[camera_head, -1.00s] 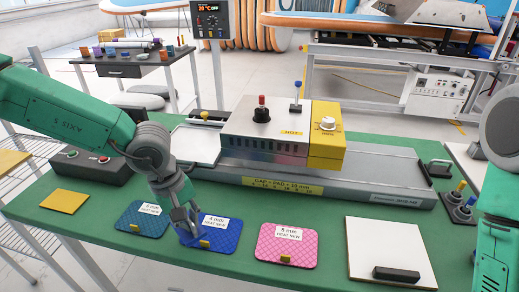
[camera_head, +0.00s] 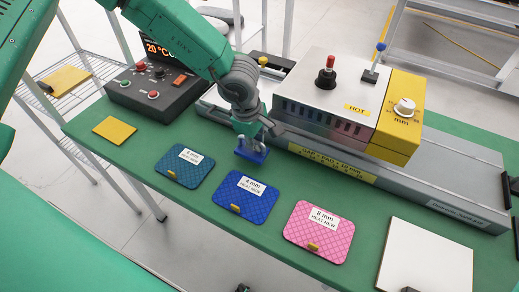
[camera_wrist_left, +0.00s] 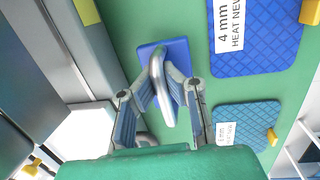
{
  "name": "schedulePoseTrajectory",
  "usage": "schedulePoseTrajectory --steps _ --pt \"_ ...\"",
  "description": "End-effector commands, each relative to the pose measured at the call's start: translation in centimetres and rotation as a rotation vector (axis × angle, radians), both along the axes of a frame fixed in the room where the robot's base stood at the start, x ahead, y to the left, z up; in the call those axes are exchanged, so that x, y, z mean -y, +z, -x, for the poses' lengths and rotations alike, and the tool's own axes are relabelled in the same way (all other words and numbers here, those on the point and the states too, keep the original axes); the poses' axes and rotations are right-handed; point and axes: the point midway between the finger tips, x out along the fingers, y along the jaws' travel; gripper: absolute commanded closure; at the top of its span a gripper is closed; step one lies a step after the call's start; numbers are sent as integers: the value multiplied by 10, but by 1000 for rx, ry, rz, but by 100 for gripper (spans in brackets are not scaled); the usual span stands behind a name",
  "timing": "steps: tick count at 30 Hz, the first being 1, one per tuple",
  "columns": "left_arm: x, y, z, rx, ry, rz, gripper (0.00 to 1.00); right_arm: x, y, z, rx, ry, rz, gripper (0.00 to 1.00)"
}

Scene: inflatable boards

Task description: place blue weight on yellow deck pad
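The blue weight (camera_head: 252,154) is a small blue block with a metal loop handle. My left gripper (camera_head: 250,142) is around that handle, above the green table behind the dark blue pad. In the left wrist view the weight (camera_wrist_left: 176,52) sits at the fingertips (camera_wrist_left: 170,85), which look closed on the handle. The gap under the block is hard to judge. A plain yellow pad (camera_head: 115,130) lies flat and bare at the table's left end, left of the gripper. My right gripper is out of view.
Teal (camera_head: 185,166), dark blue (camera_head: 245,197) and pink (camera_head: 319,232) pads lie along the table front. A dark control box (camera_head: 150,92) stands behind the yellow pad. The press (camera_head: 325,95) marked HOT stands close right of my gripper. Another yellow piece (camera_head: 68,80) lies on the wire rack.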

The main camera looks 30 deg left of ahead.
Motion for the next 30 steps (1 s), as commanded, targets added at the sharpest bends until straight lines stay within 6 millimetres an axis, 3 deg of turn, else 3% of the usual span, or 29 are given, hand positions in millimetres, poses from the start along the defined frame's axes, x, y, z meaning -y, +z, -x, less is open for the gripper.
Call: schedulePoseTrajectory --steps 6,17,20,30 --pt "0 -30 1 -2 -2 0 100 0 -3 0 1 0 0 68" --pt "1 -33 0 -1 -2 0 100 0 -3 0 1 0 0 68" --pt "0 -34 1 -2 -2 -1 74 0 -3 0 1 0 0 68" --pt "0 -32 0 -2 -1 0 74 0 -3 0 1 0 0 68"
